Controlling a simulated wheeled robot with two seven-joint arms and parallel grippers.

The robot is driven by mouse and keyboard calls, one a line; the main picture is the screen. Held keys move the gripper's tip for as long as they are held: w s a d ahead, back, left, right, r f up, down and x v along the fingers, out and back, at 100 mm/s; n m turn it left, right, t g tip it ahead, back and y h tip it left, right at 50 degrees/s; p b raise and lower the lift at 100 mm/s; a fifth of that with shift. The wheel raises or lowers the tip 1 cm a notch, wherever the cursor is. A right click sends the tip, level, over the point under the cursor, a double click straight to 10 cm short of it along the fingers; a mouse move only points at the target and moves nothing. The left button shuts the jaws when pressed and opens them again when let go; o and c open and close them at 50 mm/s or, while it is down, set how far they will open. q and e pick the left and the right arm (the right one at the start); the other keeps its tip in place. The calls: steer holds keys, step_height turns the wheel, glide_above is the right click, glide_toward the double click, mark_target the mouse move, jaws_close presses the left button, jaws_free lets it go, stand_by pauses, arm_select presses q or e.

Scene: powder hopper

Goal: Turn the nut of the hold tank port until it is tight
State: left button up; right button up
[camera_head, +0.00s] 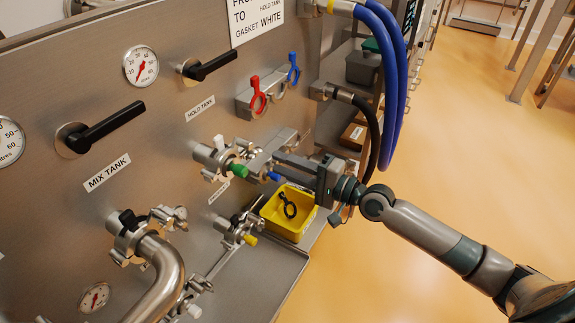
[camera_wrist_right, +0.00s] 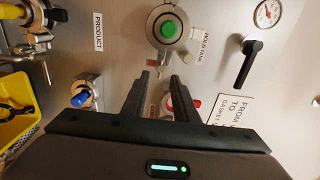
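The hold tank port (camera_head: 212,156) is a steel fitting on the panel below the HOLD TANK label, with a green cap (camera_head: 238,170) by it. In the right wrist view a round steel port with a green centre (camera_wrist_right: 168,31) sits beside the HOLD TANK label, just beyond my fingers. My right gripper (camera_head: 276,158) reaches in from the right, beside the port fittings. In the wrist view its two fingers (camera_wrist_right: 160,75) stand apart, with no object clearly held between them. The nut is too small to tell apart from the clamp parts. My left gripper is out of view.
A yellow bin (camera_head: 269,224) with a black ring clamp (camera_head: 288,206) stands below my right gripper. Black handles (camera_head: 105,127), a bent steel pipe (camera_head: 165,277) and other ports crowd the panel. Blue hoses (camera_head: 390,75) hang behind.

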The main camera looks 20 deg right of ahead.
mark_target(259, 154)
steer(key=p+x, duration=0.1)
steer(key=x, duration=0.6)
steer(key=shift+w+a, duration=0.3)
steer(key=shift+r, duration=0.15)
steer(key=shift+r, duration=0.1)
jaws_close()
